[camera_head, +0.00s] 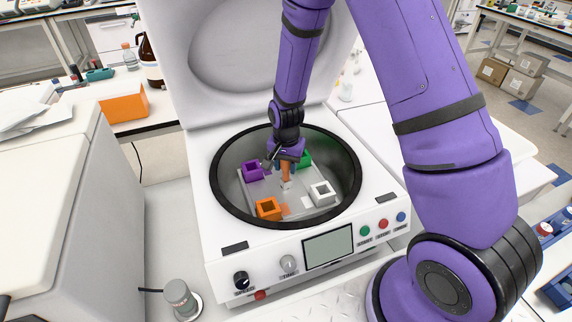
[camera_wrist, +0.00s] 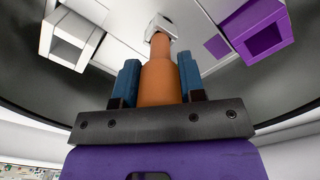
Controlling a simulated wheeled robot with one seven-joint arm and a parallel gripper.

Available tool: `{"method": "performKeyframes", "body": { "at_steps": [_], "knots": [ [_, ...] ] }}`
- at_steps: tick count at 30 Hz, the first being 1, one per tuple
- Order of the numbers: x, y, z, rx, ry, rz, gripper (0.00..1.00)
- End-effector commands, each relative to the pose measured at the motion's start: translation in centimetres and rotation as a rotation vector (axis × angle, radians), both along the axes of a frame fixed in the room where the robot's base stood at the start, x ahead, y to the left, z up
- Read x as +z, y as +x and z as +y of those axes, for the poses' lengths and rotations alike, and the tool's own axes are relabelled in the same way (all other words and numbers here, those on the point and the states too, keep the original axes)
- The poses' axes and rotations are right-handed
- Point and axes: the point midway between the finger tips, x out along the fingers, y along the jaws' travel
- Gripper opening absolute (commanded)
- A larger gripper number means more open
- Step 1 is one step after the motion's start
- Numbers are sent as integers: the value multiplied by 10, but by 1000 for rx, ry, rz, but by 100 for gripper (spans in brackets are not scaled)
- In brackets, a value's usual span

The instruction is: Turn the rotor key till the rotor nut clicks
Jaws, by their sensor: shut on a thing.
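The rotor key (camera_head: 287,173) is an orange stepped shaft standing over the centre of the rotor, inside the centrifuge bowl. In the wrist view the key (camera_wrist: 160,82) runs from between my fingers to a pale block (camera_wrist: 163,24), which looks like the rotor nut; whether it is seated on it I cannot tell. My gripper (camera_head: 285,160), with blue fingers, is shut on the key (camera_wrist: 159,88). The rotor plate (camera_head: 293,203) carries purple (camera_head: 252,171), orange (camera_head: 268,208), white (camera_head: 322,193) and green (camera_head: 305,158) square holders.
The centrifuge's lid (camera_head: 245,50) stands open behind the bowl. The front panel has knobs, a screen (camera_head: 328,247) and coloured buttons. A grey-topped jar (camera_head: 180,298) stands at front left.

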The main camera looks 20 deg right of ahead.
Motion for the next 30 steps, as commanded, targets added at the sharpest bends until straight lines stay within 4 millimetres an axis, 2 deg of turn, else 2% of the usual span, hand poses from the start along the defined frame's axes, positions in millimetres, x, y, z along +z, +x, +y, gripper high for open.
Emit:
{"method": "performKeyframes", "body": {
  "at_steps": [4, 13, 20, 21, 24, 30],
  "knots": [
    [-1, -2, 0, -143, -3, 5, 8],
    [-1, -2, -1, -177, -1, 5, 8],
    [-1, -2, 0, -364, -3, 5, 8],
    [-1, -2, -1, -361, -2, 4, 46],
    [-1, -1, 0, -359, -1, 3, 67],
    [0, -1, 0, -357, -1, 2, 67]
  ]
}}
